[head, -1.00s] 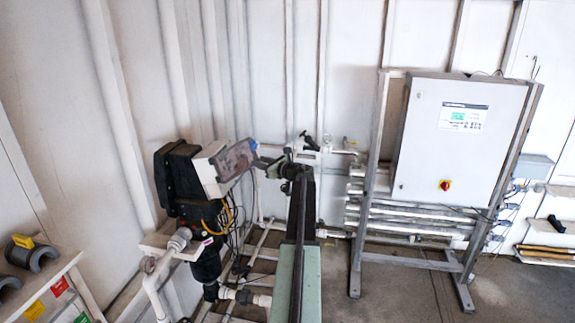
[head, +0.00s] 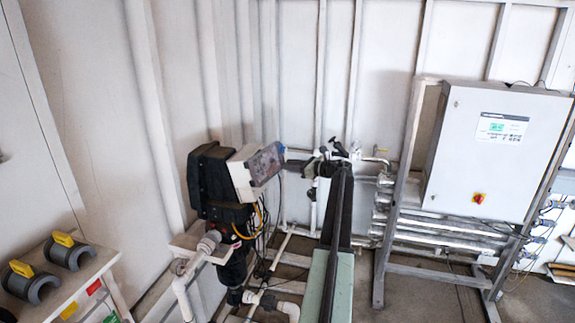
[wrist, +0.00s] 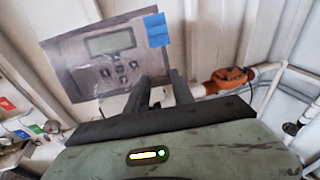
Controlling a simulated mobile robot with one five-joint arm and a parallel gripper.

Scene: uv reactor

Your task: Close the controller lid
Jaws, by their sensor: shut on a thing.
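The controller is a white box (head: 238,178) on a black unit, left of centre in the head view. Its grey lid (head: 266,164) stands at an angle at the box's right side. In the wrist view the lid (wrist: 112,58) shows a display, several buttons and a blue patch at its upper right corner. My gripper (head: 288,168) is at the lid's right edge. In the wrist view my gripper (wrist: 159,92) is shut on the lid's lower right edge. The gap between lid and box is hard to make out.
A large white cabinet (head: 492,150) on a metal frame stands to the right. A shelf (head: 65,285) with grey and yellow clamps is at the lower left.

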